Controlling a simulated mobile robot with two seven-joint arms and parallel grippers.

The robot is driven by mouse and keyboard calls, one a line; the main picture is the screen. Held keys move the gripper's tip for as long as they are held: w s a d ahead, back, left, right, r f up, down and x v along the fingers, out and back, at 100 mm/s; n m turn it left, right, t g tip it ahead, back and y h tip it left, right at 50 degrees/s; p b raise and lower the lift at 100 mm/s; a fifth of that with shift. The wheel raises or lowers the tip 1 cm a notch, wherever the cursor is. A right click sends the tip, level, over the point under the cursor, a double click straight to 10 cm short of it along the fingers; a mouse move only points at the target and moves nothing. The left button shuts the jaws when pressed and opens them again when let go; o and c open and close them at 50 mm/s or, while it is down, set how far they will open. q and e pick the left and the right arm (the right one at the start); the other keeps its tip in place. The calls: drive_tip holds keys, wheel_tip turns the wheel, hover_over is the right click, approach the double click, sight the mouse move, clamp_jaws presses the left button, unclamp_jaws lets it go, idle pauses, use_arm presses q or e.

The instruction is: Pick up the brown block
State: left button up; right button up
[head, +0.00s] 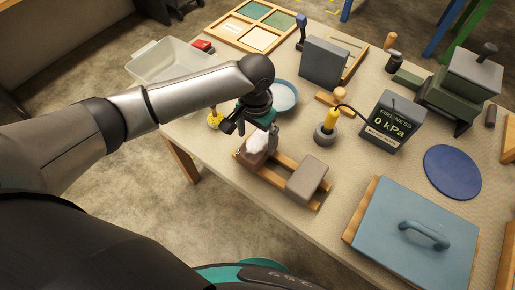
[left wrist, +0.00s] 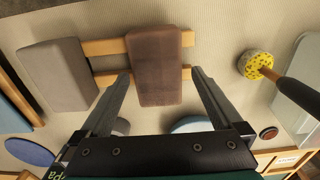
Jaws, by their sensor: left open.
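The brown block (left wrist: 158,50) lies across two wooden rails (left wrist: 105,46) in the left wrist view. In the head view the brown block (head: 246,157) sits at the left end of the rails, partly hidden by my left gripper (head: 268,146) and a white patch I cannot identify. My left gripper (left wrist: 159,76) is open, with one finger on each side of the block in the wrist picture. I cannot tell whether the fingertips reach down beside it. A grey block (head: 307,179) lies on the right end of the same rails. My right gripper is not in view.
A blue bowl (head: 284,96) is behind the gripper. A yellow sponge-like tool (left wrist: 256,65) is to one side. A blue lidded panel (head: 415,240) fills the front right.

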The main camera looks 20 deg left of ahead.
sight(258, 143)
use_arm(q)
drive_tip(key=f, duration=0.2)
drive_tip(key=f+b, duration=0.1)
drive_tip(key=f, duration=0.2)
drive_tip(key=shift+d+b, duration=0.2)
drive_tip(key=shift+b, duration=0.1)
drive_tip(key=shift+r, duration=0.1)
clamp_jaws()
drive_tip(key=shift+r, duration=0.1)
